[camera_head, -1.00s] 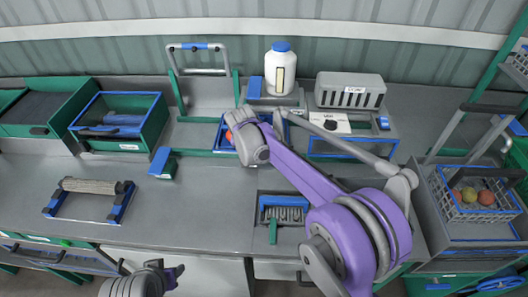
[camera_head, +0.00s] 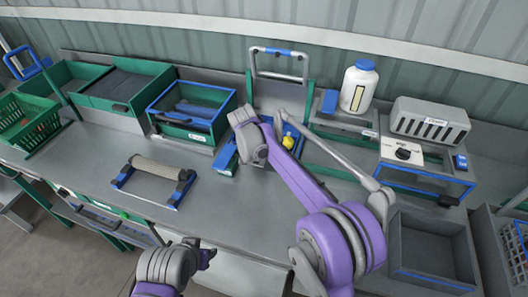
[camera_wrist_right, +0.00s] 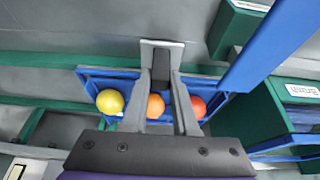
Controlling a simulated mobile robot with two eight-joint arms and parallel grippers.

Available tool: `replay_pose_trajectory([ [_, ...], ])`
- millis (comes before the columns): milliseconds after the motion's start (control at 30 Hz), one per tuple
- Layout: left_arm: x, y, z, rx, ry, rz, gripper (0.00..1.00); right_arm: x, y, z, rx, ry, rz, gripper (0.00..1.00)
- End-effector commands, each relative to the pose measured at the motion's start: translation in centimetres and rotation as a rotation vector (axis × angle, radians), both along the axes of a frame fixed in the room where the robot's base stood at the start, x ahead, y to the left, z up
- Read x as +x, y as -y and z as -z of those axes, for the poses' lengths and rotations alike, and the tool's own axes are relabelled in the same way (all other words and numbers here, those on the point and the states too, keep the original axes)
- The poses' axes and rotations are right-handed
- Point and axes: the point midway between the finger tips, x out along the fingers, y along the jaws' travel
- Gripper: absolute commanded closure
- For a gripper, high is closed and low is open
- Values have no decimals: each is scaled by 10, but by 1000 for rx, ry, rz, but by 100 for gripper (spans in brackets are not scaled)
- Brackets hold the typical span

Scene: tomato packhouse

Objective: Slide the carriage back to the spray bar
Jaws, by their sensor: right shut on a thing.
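The carriage (camera_wrist_right: 128,80) is a blue-rimmed tray holding a yellow, an orange and a red tomato in the right wrist view. In the head view its blue rim (camera_head: 293,128) shows partly behind my right arm, near the grey frame with blue bands (camera_head: 278,52), which looks like the spray bar.
A blue-and-green block (camera_head: 225,160) stands close to the carriage's left. A roller on a blue-ended frame (camera_head: 155,173) lies farther left. A green crate (camera_head: 190,108) stands behind. A white bottle (camera_head: 357,87) and grey hood (camera_head: 430,118) stand to the right.

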Motion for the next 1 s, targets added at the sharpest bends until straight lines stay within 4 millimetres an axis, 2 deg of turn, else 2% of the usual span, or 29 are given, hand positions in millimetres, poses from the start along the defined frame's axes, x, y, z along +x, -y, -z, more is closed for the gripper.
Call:
replay_pose_trajectory([
  [400, 0, 0, 0, 0, 0, 0, 50, 1, -6, -1, 5, 6, -4, 100],
  [433, 0, 0, 0, 0, 0, 0, 50, 1, -6, -1, 5, 6, -5, 69],
  [567, 0, 0, 0, 0, 0, 0, 50, 1, -6, -1, 5, 6, -4, 46],
  [600, 0, 0, 0, 0, 0, 0, 50, 1, -5, -1, 4, 5, -3, 43],
  [867, 0, 0, 0, 0, 0, 0, 50, 1, -4, -1, 3, 4, -2, 43],
  [1000, 0, 0, 0, 0, 0, 0, 50, -3, -5, -9, 2, 3, -2, 43],
])
